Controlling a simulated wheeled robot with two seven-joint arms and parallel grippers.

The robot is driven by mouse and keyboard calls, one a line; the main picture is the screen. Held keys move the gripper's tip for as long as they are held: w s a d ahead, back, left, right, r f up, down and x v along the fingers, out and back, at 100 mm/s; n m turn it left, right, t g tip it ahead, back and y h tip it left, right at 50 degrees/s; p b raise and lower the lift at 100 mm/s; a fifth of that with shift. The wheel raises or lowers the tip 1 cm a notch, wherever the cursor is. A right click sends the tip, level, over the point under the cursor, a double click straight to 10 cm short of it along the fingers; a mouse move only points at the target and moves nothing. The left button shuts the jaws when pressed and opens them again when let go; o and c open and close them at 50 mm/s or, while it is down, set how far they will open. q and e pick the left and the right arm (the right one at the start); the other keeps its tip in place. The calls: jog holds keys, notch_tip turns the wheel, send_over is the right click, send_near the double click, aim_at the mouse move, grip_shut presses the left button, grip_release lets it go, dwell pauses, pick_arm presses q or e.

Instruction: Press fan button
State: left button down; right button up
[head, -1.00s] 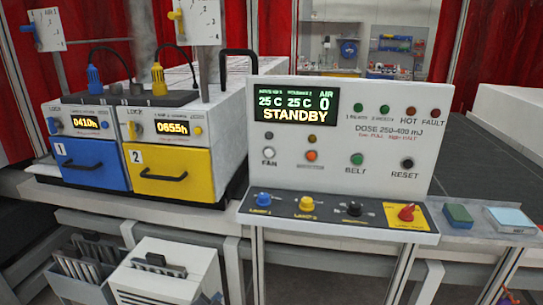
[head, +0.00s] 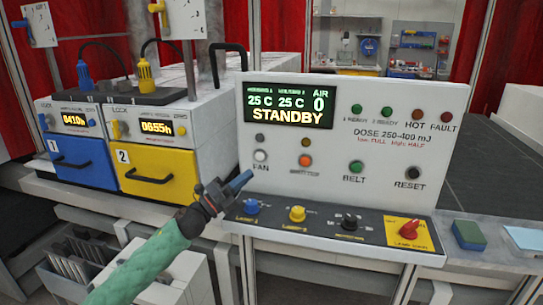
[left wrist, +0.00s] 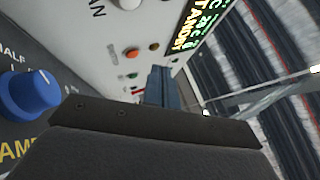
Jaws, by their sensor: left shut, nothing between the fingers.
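The white FAN button (head: 260,156) is on the left of the upright control panel (head: 400,115), above the label FAN. It also shows cut off at the top of the left wrist view (left wrist: 129,4). My left gripper (head: 240,182), on a green-sleeved arm, is shut and empty. In the head view its tip appears just below and left of the FAN button, over the panel's lower left edge. No contact with the button is visible. In the left wrist view the shut fingers (left wrist: 163,85) point toward the panel face. My right gripper is not in view.
The display (head: 290,105) reads STANDBY. An orange button (head: 305,160), a green BELT button (head: 356,167) and a black RESET button (head: 413,173) share the row. Below are a blue knob (head: 251,206), a yellow knob (head: 297,213) and a red switch (head: 409,229).

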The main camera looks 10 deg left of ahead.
pick_arm(q)
send_near(260, 156)
jog(key=shift+w+d+r, duration=1.3)
jog(key=shift+d+r, duration=0.2)
jog(key=shift+d, duration=0.85)
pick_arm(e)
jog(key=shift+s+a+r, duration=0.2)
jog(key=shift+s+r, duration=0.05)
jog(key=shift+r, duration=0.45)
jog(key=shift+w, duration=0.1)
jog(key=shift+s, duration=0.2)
